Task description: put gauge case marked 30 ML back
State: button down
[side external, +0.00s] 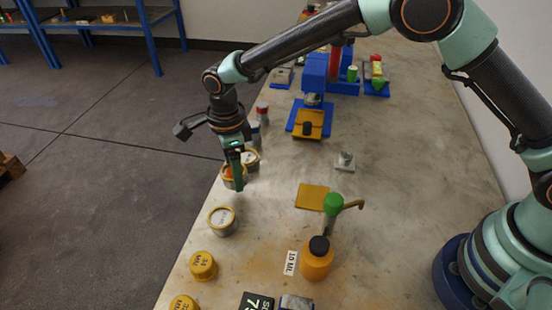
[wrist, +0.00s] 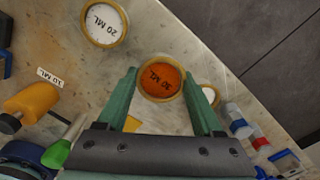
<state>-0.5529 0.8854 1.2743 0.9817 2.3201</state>
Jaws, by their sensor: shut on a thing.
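The gauge case marked 30 ML (wrist: 161,79) has an orange-brown face and a gold rim. Its lettering is upside down in the wrist view. My gripper (wrist: 160,82) has its two green fingers on either side of the case and is shut on it. In the side external view my gripper (side external: 238,182) points down near the table's left edge, partly hiding the orange-faced case (side external: 228,172). I cannot tell whether the case touches the table. A white-faced round case (side external: 222,220) stands nearer the camera; the wrist view shows one marked 20 ML (wrist: 104,24).
Another white-faced case (side external: 251,157) stands close behind my gripper. Yellow marked cylinders (side external: 203,265) stand at the front left. An orange bottle (side external: 316,262) with a black cap stands by a 10 ML label (side external: 290,263). A blue stand (side external: 314,80) is farther back. The mid-table has free room.

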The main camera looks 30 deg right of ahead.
jog(key=shift+f, duration=1.9)
jog(key=shift+f, duration=0.15)
jog(key=shift+c, duration=0.2)
grip_release()
